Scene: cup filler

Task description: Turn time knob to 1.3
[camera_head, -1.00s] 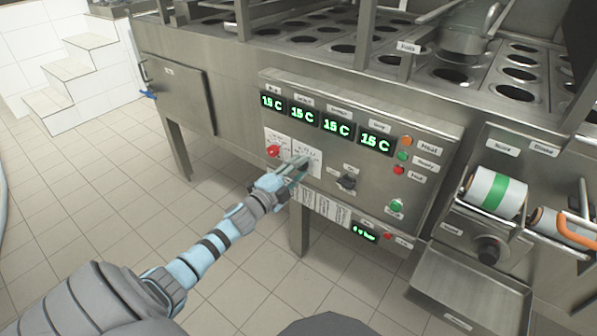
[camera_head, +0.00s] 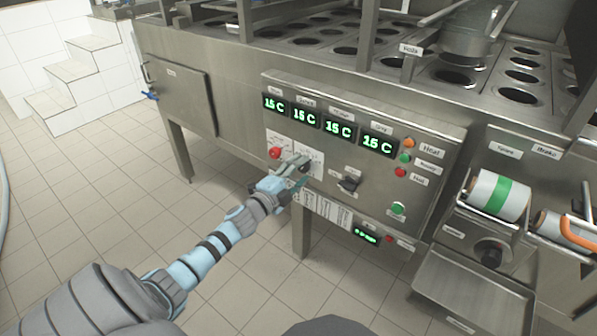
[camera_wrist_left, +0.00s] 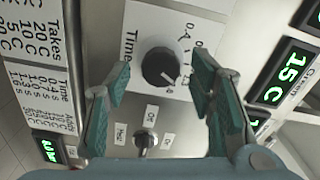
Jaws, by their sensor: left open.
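The time knob (camera_wrist_left: 158,66) is a round black dial with a white mark, on a white label marked "Time" in the left wrist view. Numbers curve along its right side, too small and tilted to read surely. My left gripper (camera_wrist_left: 161,78) is open, with one teal finger on each side of the knob in the picture. I cannot tell if either finger touches it. In the head view, the left gripper (camera_head: 300,173) is at the control panel (camera_head: 330,205), its fingers spread over the white labels. My right gripper is not in view.
A red button (camera_head: 275,153) is left of the gripper, and a black switch (camera_head: 349,184) is to the right. Green displays (camera_head: 338,130) reading 15 C line the panel top. A roll with a green band (camera_head: 497,194) is at the right. Floor below is clear.

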